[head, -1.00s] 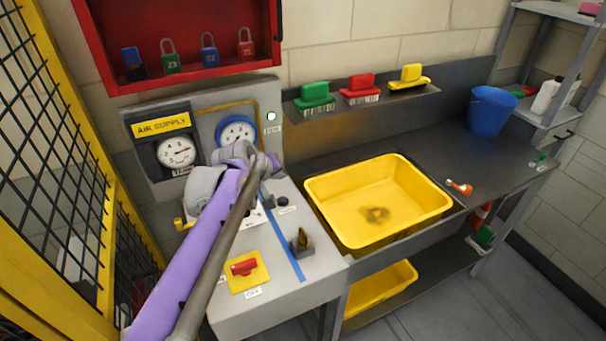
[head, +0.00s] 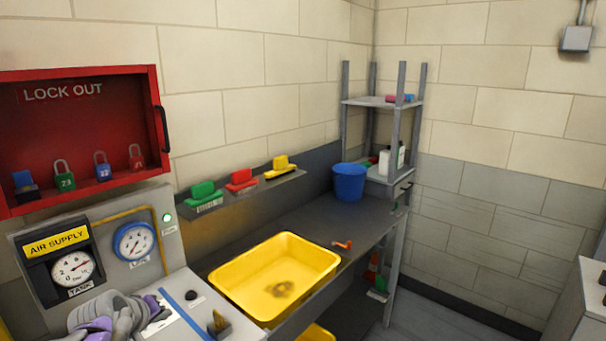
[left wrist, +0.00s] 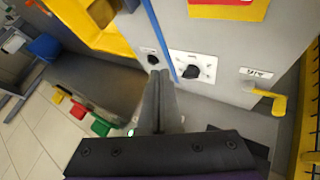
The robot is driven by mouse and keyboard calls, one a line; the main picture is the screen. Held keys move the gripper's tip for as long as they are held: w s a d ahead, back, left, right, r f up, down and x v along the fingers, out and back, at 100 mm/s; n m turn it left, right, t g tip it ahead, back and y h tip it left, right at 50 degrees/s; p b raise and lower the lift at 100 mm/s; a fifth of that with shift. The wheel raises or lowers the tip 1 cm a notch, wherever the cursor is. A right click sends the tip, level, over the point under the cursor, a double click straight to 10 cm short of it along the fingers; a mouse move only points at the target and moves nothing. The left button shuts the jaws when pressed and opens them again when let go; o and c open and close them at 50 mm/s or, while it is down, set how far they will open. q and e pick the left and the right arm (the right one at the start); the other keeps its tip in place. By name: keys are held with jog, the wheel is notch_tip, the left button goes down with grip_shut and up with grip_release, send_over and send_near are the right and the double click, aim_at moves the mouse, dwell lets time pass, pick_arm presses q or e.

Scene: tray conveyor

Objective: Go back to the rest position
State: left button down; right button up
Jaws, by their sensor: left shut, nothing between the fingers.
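My left gripper (left wrist: 160,85) shows in the left wrist view with its two dark fingers shut together and nothing between them. It is above the grey control panel (left wrist: 235,45), near a black knob (left wrist: 190,71) and a blue strip (left wrist: 158,35). I cannot tell whether the fingertips touch the panel. In the head view my grey and purple left arm (head: 108,312) shows at the bottom left, in front of the air supply board (head: 100,240). My right gripper is in neither view.
A yellow tub (head: 325,258) sits in the dark bench. Green, red and yellow brushes (head: 240,181) stand on a wall ledge. A blue bucket (head: 349,182) stands by a shelf rack (head: 392,140). A red lock-out cabinet (head: 82,125) hangs at left. A yellow lever (left wrist: 279,100) projects from the panel.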

pick_arm(q)
jog(key=s+d+f+m+g, duration=0.1)
jog(key=s+d+f+m, duration=0.2)
jog(key=s, duration=0.6)
jog(key=s+d+f+m+g, duration=0.1)
jog(key=s+d+f+m, duration=0.2)
jog(key=s+d+f, duration=0.3)
jog(key=s+d+f+m+g, duration=0.1)
jog(key=s+d+f, duration=0.4)
jog(key=s, duration=0.6)
jog(key=shift+s+f+m+g, duration=0.3)
jog(key=shift+m, duration=0.6)
jog(key=shift+a, duration=0.1)
